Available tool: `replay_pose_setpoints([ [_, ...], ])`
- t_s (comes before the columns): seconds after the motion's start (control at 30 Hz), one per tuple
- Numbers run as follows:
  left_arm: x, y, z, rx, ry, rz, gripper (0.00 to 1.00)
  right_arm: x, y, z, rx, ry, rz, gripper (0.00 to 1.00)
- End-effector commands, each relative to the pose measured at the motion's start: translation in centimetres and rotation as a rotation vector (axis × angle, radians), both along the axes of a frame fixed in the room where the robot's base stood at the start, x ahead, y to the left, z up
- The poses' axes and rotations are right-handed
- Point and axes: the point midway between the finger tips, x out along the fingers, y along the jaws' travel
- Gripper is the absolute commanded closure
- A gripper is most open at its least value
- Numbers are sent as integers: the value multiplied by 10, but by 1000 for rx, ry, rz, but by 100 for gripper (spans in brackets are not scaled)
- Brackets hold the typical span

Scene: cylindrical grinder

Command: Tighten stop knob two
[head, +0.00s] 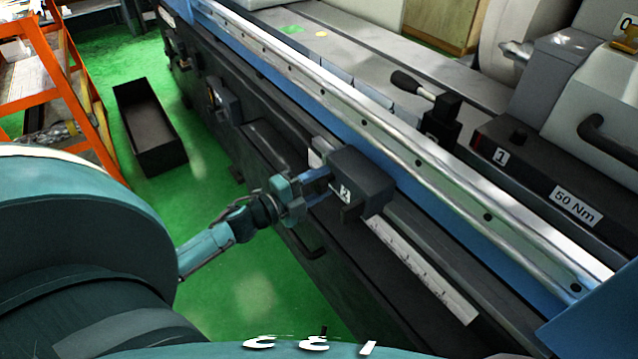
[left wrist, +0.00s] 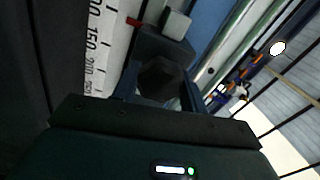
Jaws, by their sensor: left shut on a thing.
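Stop block two (head: 365,178) is a dark block with a white "2" label, mounted on the front rail of the grinder. My left gripper (head: 318,184) reaches it from the left, with its blue fingers at the block's near side. In the left wrist view a dark, faceted stop knob (left wrist: 161,77) sits between the two fingers of my left gripper (left wrist: 158,90), which is shut on it. The block (left wrist: 160,45) is just behind the knob there. In the head view the knob is mostly hidden by the fingers. My right gripper is not in view.
A white ruler scale (head: 425,272) runs along the rail below the block, and also shows in the left wrist view (left wrist: 98,50). A black bin (head: 150,130) stands on the green floor.

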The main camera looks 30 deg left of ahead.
Motion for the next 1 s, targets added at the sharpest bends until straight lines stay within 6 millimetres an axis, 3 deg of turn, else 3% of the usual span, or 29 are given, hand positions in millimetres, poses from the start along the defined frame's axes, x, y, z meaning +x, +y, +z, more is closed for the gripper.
replay_pose_setpoints([
  [0.27,0,0,-1,6,0,0,80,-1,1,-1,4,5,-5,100],
  [0.3,0,0,-1,6,0,0,54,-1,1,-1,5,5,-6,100],
  [0.53,0,0,0,4,-1,0,35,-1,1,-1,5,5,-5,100],
  [0.83,-3,1,-1,3,1,0,35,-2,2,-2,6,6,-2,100],
  [1.0,-23,9,-2,2,3,0,35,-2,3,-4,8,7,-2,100],
])
